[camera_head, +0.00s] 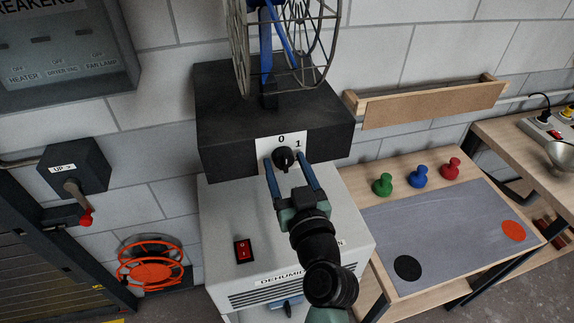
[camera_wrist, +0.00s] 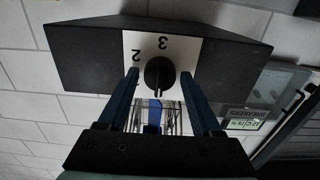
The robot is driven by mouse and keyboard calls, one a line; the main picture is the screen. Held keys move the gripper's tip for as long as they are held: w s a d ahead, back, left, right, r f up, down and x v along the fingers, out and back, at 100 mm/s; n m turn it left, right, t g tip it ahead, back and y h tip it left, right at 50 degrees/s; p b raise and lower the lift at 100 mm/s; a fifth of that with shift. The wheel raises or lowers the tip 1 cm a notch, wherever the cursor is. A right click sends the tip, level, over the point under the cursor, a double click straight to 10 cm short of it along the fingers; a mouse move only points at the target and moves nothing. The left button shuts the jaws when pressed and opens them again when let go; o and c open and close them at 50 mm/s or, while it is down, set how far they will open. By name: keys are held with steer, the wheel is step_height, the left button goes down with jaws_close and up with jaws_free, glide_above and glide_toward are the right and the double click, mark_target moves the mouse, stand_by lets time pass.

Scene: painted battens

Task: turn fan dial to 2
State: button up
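The fan dial (camera_head: 285,157) is a round black knob on a white plate (camera_head: 267,145) on the front of the fan's black box (camera_head: 222,125). The plate reads 0 above the dial and 1 at upper right; 2 and 3 show upside down in the wrist view. There the dial (camera_wrist: 158,72) has a narrow pointer that seems to face the fan side, toward 0. My gripper (camera_head: 286,161) is open, its two blue fingertips on either side of the dial. In the wrist view my gripper (camera_wrist: 160,76) shows gaps between both fingers and the dial.
The fan's wire cage (camera_head: 287,40) stands on top of the box. Below is a grey dehumidifier (camera_head: 222,215) with a red switch (camera_head: 243,251). A table to the right holds green (camera_head: 382,184), blue (camera_head: 419,176) and red (camera_head: 451,168) pegs. A lever box (camera_head: 75,165) is at left.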

jaws_close()
steer(key=m, duration=0.5)
steer(key=shift+m+b, duration=0.3)
steer(key=shift+b, duration=0.05)
steer(key=m+p, duration=0.1)
steer(key=m, duration=0.5)
steer(key=m+p, duration=0.2)
steer(key=m, duration=0.4)
steer(key=shift+m, duration=0.3)
steer(key=m+p, duration=0.2)
steer(key=m, duration=0.3)
steer(key=shift+m, duration=0.3)
